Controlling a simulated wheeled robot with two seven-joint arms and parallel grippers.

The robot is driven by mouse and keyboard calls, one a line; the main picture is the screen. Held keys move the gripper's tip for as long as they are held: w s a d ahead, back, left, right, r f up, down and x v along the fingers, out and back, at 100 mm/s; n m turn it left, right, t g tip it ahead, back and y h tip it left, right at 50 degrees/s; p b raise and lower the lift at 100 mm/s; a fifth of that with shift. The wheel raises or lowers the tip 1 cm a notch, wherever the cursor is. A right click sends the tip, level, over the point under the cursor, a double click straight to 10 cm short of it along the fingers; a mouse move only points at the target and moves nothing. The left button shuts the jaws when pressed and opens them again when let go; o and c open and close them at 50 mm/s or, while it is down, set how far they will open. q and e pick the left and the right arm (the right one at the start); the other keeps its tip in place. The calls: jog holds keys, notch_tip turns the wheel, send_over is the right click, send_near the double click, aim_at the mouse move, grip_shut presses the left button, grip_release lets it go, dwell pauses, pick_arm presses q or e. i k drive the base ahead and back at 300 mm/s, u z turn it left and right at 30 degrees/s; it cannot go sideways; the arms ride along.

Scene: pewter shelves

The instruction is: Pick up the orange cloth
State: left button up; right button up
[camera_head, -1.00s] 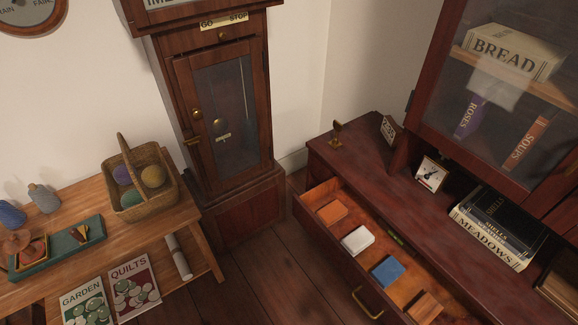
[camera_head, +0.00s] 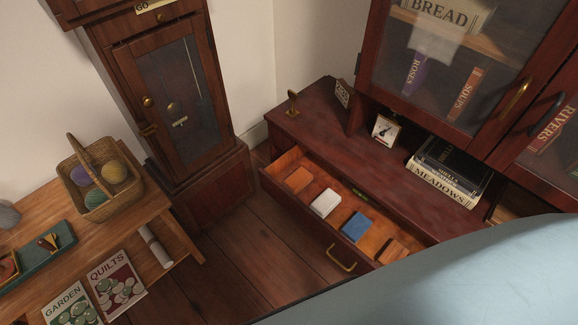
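An orange folded cloth (camera_head: 298,180) lies flat in the open drawer (camera_head: 311,232) of the dark red-brown cabinet, at the drawer's far left end. A white folded piece (camera_head: 325,203) and a blue one (camera_head: 355,227) lie in a row beside it. A brown-orange block-like item (camera_head: 393,252) sits at the near right end, partly cut off by a pale blue part of my own body. Neither of my grippers shows in the view.
The cabinet top (camera_head: 330,128) carries a small brass object (camera_head: 292,103) and stacked books (camera_head: 446,176). A tall clock case (camera_head: 178,95) stands behind. A wooden bench (camera_head: 150,207) with a basket (camera_head: 98,185) is at left. Bare floor (camera_head: 245,235) lies between bench and drawer.

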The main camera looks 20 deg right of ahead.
aim_at(296, 182)
jog(key=u, duration=0.6)
jog(key=i, duration=0.7)
jog(key=z, duration=2.7)
